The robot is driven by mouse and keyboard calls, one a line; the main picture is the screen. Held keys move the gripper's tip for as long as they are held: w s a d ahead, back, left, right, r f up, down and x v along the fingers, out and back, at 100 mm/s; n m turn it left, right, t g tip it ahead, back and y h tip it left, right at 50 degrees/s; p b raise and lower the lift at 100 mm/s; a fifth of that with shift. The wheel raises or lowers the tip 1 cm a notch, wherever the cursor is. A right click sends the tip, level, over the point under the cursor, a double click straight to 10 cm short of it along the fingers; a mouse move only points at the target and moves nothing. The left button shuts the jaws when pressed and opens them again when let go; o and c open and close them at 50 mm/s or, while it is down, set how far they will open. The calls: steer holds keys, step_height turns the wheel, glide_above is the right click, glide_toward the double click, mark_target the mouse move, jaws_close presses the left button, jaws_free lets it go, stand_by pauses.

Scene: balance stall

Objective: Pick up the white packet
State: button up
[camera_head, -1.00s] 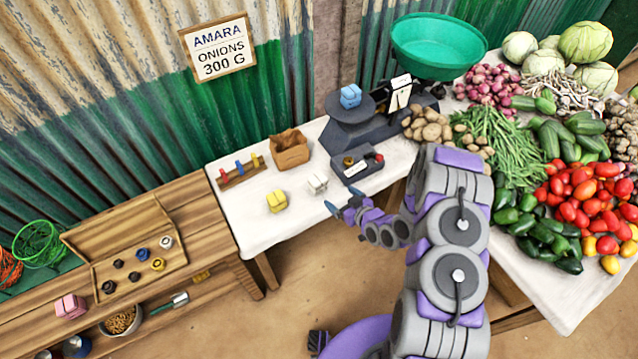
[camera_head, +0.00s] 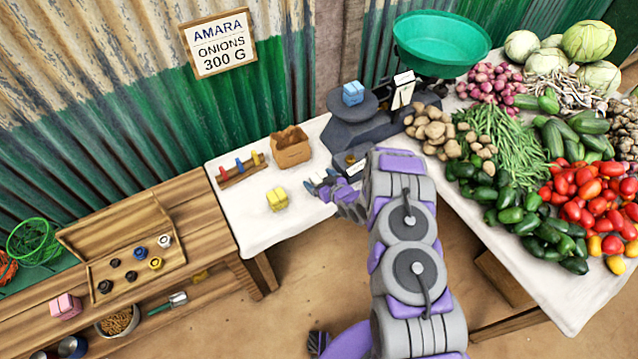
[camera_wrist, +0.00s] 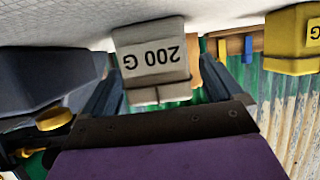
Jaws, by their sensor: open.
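The white packet (camera_wrist: 150,55), marked 200 G, stands on the white cloth and looks upside down in the wrist view. My gripper (camera_wrist: 160,88) is open, with one finger on either side of the packet's near part. I cannot tell whether the fingers touch it. In the head view my gripper (camera_head: 322,182) is low over the table and hides most of the packet.
A yellow packet (camera_head: 277,199) stands left of my gripper. A brown open box (camera_head: 290,150) and a rack with coloured pegs (camera_head: 240,170) are behind. The dark scale (camera_head: 355,130), carrying a blue packet (camera_head: 353,93), is behind to the right. Vegetables fill the right side.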

steer(key=shift+x, duration=1.2)
steer(key=shift+d, duration=0.1)
steer(key=shift+c, duration=0.2)
steer(key=shift+c, duration=0.8)
steer(key=c, duration=1)
